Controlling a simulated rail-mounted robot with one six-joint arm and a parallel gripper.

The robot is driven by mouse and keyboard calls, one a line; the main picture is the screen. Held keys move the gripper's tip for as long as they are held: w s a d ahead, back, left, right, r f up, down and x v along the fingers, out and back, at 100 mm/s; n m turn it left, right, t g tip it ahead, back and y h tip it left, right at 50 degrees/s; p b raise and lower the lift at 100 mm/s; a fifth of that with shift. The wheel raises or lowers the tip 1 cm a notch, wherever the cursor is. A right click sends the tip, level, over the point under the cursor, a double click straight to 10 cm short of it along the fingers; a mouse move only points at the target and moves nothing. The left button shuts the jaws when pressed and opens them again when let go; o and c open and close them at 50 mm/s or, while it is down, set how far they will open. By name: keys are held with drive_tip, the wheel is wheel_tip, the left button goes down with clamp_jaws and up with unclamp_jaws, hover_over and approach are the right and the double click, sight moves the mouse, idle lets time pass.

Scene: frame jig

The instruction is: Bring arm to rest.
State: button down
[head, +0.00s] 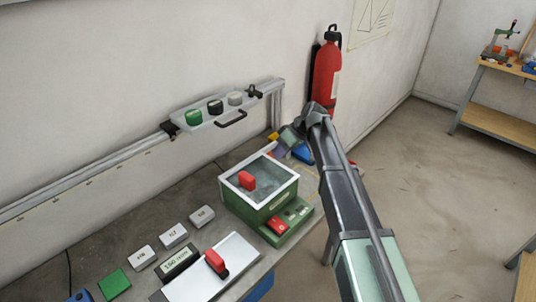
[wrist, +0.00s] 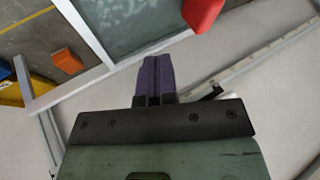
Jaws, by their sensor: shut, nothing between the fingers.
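My gripper (wrist: 155,62) shows in the wrist view as two purple fingers pressed together, with nothing between them. In the head view, my gripper (head: 279,150) is small and partly hidden, just behind the far right corner of the green box (head: 256,208). The box has a white-framed glass lid (head: 272,172) with a red handle (head: 247,181). In the wrist view, the lid's pale frame (wrist: 110,70) and the red handle (wrist: 203,12) lie beyond the fingertips. I cannot tell the exact gap between fingers and frame.
A red fire extinguisher (head: 327,75) hangs behind my arm. Blue (head: 303,152) and yellow bins sit near my gripper. Labelled blocks and a white plate (head: 205,278) with a red handle occupy the bench front.

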drive_tip(key=shift+d+r, duration=0.25)
drive_tip(key=shift+r, duration=0.05)
drive_tip(key=s+d+f+m+h, duration=0.1)
drive_tip(key=s+d+m+h, duration=0.1)
drive_tip(key=s+d, duration=0.4)
drive_tip(key=s+d+f+m+t+h+b, duration=0.1)
drive_tip(key=s+d+m, duration=0.4)
drive_tip(key=s, duration=0.7)
drive_tip(key=s+d+f+m+h, duration=0.3)
drive_tip(key=s+d+m+h, duration=0.1)
drive_tip(key=s+d, duration=0.4)
drive_tip(key=shift+s+d+t+b, duration=0.3)
drive_tip(key=shift+s+d+b, duration=0.05)
drive_tip(key=shift+s, duration=0.05)
